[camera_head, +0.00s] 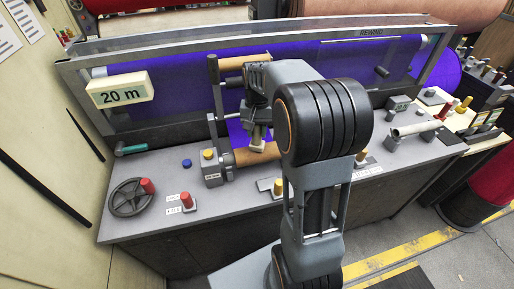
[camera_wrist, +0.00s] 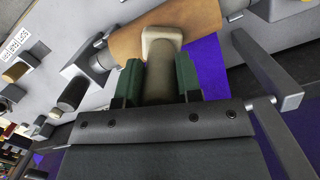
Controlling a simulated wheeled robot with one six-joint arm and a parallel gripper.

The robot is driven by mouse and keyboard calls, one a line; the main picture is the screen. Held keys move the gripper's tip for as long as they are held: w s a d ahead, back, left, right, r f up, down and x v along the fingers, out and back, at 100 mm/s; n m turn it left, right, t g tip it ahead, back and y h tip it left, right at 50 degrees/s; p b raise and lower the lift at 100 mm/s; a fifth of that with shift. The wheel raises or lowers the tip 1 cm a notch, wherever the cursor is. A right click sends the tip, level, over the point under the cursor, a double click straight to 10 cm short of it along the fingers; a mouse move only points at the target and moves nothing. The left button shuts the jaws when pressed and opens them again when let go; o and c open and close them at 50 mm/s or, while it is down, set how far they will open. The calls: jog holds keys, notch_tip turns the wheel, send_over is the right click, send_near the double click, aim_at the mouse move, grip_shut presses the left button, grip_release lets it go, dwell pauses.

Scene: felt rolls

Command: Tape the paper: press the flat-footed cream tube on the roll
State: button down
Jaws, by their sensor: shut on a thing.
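The flat-footed cream tube (camera_wrist: 161,38) is between the green-padded fingers of my gripper (camera_wrist: 159,78) in the wrist view. Its pale square foot points away from the gripper, and its darker shaft lies between the fingers. In that view the foot overlaps the edge of the brown paper roll (camera_wrist: 188,22); I cannot tell whether they touch. In the head view my gripper (camera_head: 258,122) points down at the brown roll (camera_head: 250,155), with the tube's pale foot (camera_head: 258,142) just at it. My arm hides the roll's right part.
Purple felt (camera_head: 170,88) hangs behind, under the REWIND frame (camera_head: 371,33). A dark upright bar (camera_head: 216,90) stands left of my gripper. The grey bench (camera_head: 135,165) carries a handwheel (camera_head: 131,197), red knobs (camera_head: 187,200) and a "20 m" sign (camera_head: 120,90) above.

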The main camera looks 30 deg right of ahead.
dwell(0.3)
notch_tip(320, 180, up, 7)
jog(key=p, duration=0.6)
dwell(0.7)
